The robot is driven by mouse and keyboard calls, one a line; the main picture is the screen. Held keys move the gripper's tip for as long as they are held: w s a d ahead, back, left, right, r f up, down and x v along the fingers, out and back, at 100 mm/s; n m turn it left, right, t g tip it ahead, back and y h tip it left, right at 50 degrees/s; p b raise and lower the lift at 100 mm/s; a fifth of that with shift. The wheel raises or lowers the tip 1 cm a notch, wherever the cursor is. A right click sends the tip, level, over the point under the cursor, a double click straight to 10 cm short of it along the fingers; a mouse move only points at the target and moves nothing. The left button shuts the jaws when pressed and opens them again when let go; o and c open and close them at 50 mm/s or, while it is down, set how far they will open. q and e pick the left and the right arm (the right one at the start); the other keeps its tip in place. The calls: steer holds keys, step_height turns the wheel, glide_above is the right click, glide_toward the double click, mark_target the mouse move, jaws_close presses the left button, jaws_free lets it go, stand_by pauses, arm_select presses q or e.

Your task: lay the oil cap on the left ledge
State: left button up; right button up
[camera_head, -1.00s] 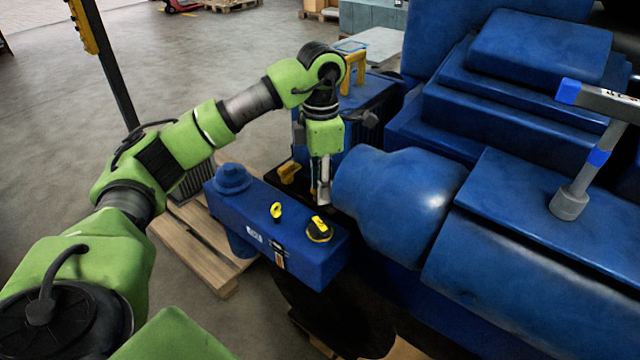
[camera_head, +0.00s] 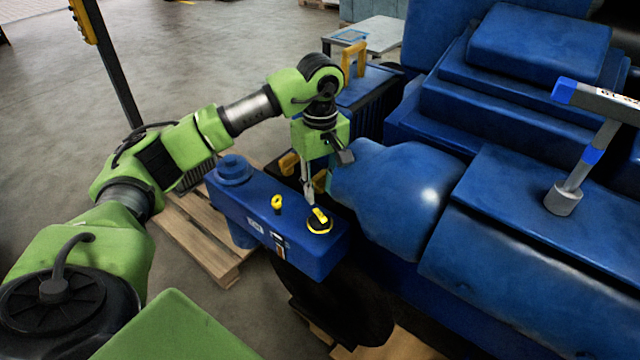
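The oil cap (camera_head: 320,221), black with a yellow grip and rim, sits on top of the blue housing (camera_head: 300,252), near its right end. My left gripper (camera_head: 325,185) points down just above and behind the cap. Its fingers look spread apart, one pale finger close to the cap and one dark finger out to the right. Nothing shows between them, and a small gap seems to part the gripper from the cap. I cannot tell which surface is the left ledge. My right gripper is not in view.
A yellow dipstick ring (camera_head: 277,203) and a round blue stub (camera_head: 233,170) stand on the housing left of the cap. A large blue rounded casing (camera_head: 400,200) lies close to the right. A grey tool with blue bands (camera_head: 577,175) stands on the engine. A wooden pallet (camera_head: 205,245) lies below.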

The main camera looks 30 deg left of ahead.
mark_target(320, 215)
arm_select(q)
step_height(320, 215, down, 8)
steer(key=b, duration=0.4)
steer(key=shift+r, duration=0.2)
jaws_close()
